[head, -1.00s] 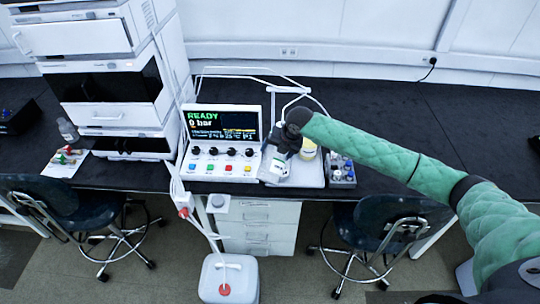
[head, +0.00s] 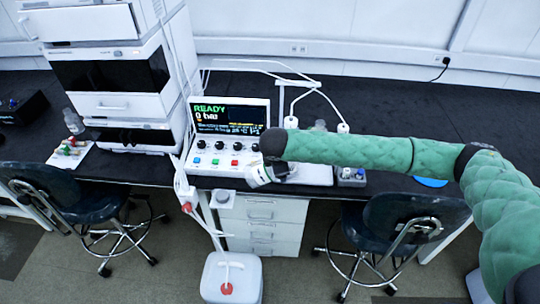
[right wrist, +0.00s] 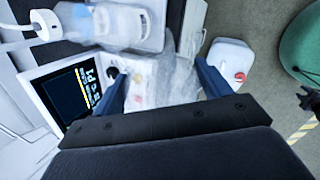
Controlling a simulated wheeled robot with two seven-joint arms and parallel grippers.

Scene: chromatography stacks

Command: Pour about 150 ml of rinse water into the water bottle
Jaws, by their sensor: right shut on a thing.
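My right gripper (right wrist: 162,88) is shut on a clear, see-through bottle (right wrist: 150,78); the control buttons show through it. In the head view the gripper is mostly hidden by my arm, and a white part of the held bottle (head: 258,173) sticks out below it, tilted, in front of the control unit. Another clear bottle with a label (right wrist: 120,25) is close by in the right wrist view, apart from the fingers; I take it for the water bottle. In the head view my arm hides most of it. Liquid levels cannot be read. My left gripper is not in view.
A control unit (head: 230,118) reads READY. A small vial rack (head: 350,178) and a blue disc (head: 430,182) are to the right. A white waste can (head: 231,278) stands on the floor.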

